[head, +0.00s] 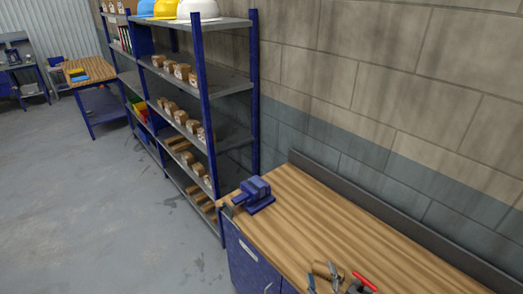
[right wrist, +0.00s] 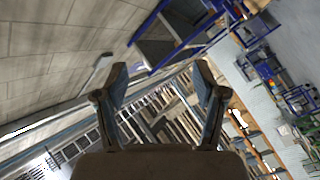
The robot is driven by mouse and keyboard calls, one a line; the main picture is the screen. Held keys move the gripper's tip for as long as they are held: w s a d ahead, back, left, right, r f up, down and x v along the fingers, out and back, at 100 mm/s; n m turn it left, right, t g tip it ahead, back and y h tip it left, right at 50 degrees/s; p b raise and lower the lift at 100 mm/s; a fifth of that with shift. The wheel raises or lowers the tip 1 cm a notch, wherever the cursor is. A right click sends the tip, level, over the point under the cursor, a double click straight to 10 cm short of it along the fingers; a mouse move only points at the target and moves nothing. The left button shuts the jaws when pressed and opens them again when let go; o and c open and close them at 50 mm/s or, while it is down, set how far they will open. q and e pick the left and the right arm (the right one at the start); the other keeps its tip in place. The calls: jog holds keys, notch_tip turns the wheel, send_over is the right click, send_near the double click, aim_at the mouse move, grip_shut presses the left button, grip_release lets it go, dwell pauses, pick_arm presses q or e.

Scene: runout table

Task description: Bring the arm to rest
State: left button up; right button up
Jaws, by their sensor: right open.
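My right gripper (head: 325,279) shows only in small part at the bottom edge of the head view, in front of the wooden workbench top (head: 300,225). In the right wrist view my right gripper (right wrist: 162,82) has its two fingers spread wide apart. Nothing is between the fingertips. Most of the right arm is out of the head view. My left gripper is in neither view.
A blue vise (head: 257,193) stands at the bench's far left end. A red-handled tool (head: 365,282) lies near the bottom edge. Blue-posted shelving (head: 225,84) with boxes and helmets stands beyond. Grey floor (head: 85,205) at left is clear.

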jog(key=s+d+f+m+g+h, duration=0.1)
jog(key=s+d+f+m+g, duration=0.3)
jog(key=f, duration=0.4)
jog(key=s+d+f+m+g+h, duration=0.1)
jog(key=s+f+m+g+h, duration=0.1)
jog(key=s+f+g, duration=0.35)
jog(key=s+a+f+m+g+y, duration=0.15)
jog(key=s+f+g, duration=0.35)
jog(key=s+f, duration=0.6)
jog(key=s+f+g, duration=0.1)
jog(key=s+f, duration=0.1)
jog(key=f, duration=1)
jog(key=s+f+g, duration=0.1)
jog(key=s+f, duration=0.1)
jog(key=f, duration=1)
jog(key=s+d+f, duration=0.1)
jog(key=s+f, duration=0.8)
jog(key=s+d+f+b, duration=0.1)
jog(key=s+d+f, duration=0.1)
jog(key=s+f, duration=0.7)
jog(key=shift+s+d+g, duration=0.15)
jog(key=shift+d+g, duration=0.1)
jog(key=shift+g, duration=0.2)
